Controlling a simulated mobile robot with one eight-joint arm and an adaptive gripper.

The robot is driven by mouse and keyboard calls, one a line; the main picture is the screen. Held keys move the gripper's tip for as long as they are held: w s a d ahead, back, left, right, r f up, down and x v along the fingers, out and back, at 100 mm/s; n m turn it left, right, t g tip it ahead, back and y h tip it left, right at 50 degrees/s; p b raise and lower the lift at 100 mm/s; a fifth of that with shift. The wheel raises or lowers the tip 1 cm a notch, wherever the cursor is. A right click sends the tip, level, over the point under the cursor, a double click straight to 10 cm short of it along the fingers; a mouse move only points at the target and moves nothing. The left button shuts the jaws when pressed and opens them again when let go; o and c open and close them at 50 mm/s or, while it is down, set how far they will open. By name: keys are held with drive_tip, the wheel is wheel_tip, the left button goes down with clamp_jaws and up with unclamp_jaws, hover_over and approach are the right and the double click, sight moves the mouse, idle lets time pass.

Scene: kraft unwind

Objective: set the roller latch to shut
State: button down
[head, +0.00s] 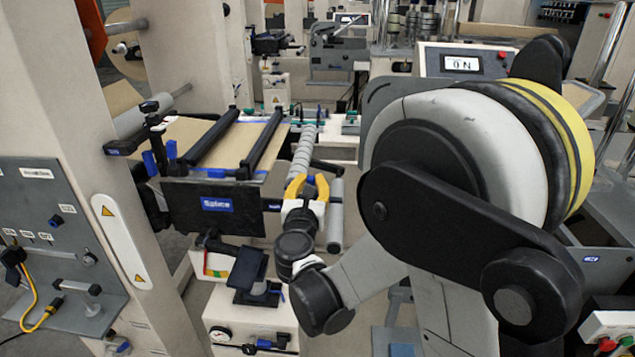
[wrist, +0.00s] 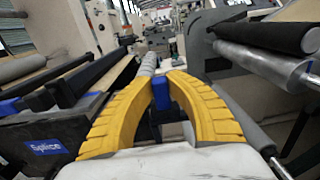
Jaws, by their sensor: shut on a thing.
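My gripper (head: 308,182) has two curved yellow fingers and is at the near end of a ribbed grey roller (head: 303,150), right of the black Splice panel (head: 240,218). In the wrist view my gripper (wrist: 163,82) is shut on a small upright blue handle (wrist: 161,92), which looks like the roller latch's handle. The ribbed roller (wrist: 147,64) runs away behind it. The latch's base and its position are hidden by the fingers.
Two black bars (head: 212,138) lie over the brown web to the left. A smooth grey roller (head: 336,215) hangs just right of my gripper. In the wrist view a large roller (wrist: 262,65) is close on the right. A control panel (head: 462,63) reads ON.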

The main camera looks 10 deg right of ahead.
drive_tip(key=shift+w+a, duration=0.1)
drive_tip(key=shift+a, duration=0.05)
drive_tip(key=c, duration=1.3)
unclamp_jaws()
drive_tip(key=shift+a, duration=0.15)
drive_tip(key=shift+c, duration=0.2)
drive_tip(key=v, duration=1.2)
drive_tip(key=shift+r, duration=0.1)
